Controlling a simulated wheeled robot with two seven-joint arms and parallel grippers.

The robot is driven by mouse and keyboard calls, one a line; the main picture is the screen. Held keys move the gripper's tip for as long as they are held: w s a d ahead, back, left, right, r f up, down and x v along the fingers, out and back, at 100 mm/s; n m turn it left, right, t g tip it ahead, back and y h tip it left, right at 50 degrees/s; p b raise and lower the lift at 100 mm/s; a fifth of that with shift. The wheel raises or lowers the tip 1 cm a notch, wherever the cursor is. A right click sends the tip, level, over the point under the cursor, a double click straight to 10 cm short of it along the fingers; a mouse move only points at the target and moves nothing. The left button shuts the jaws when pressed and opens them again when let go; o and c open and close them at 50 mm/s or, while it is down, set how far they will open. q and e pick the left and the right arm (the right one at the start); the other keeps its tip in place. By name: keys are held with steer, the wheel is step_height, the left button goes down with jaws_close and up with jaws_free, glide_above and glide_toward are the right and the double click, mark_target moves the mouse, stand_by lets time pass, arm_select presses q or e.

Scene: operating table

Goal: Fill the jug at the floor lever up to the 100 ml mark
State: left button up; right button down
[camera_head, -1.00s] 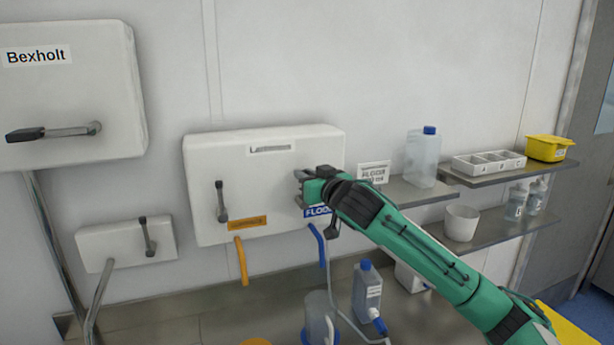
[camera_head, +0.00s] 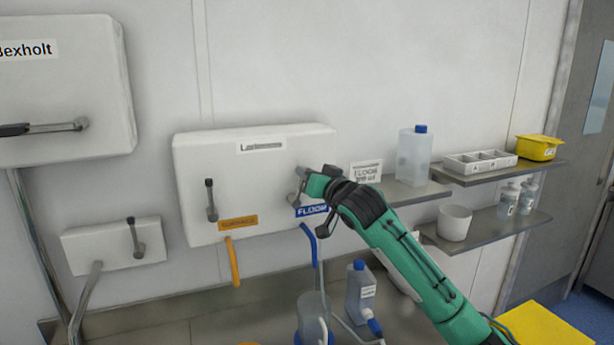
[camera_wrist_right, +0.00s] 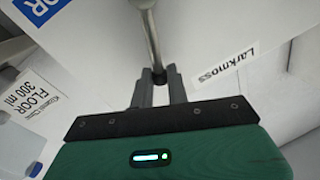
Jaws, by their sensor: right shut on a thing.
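The floor lever (camera_wrist_right: 152,40) is a grey metal rod on the white Larkmoss box, above the blue FLOOR label (camera_head: 312,210). My right gripper (camera_wrist_right: 159,78) is shut on its dark end, which shows between the fingers in the wrist view. In the head view the right gripper (camera_head: 301,175) hides part of the lever. A clear jug (camera_head: 313,308) with blue parts stands on the bench below the blue spout (camera_head: 310,238). Its marks and water level cannot be read. My left gripper is not in view.
An orange-labelled lever (camera_head: 211,200) and orange spout (camera_head: 233,262) are on the same box (camera_head: 255,180). A blue-capped bottle (camera_head: 361,290) stands beside the jug. Shelves at right hold a tall container (camera_head: 416,157), a divided tray (camera_head: 480,161), a yellow box (camera_head: 539,148) and a white cup (camera_head: 454,223).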

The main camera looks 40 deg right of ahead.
steer(key=c, duration=1.4)
jaws_free()
steer(key=shift+s+a+f+b, duration=0.15)
steer(key=shift+s+b, duration=0.7)
steer(key=shift+s, duration=1.45)
steer(key=shift+s+a+f+b, duration=0.1)
steer(key=shift+s+b, duration=0.7)
steer(key=shift+s, duration=1.55)
steer(key=shift+s+a+f+b, duration=0.15)
steer(key=shift+s+b, duration=0.7)
steer(key=shift+s, duration=1.45)
steer(key=shift+d, duration=0.1)
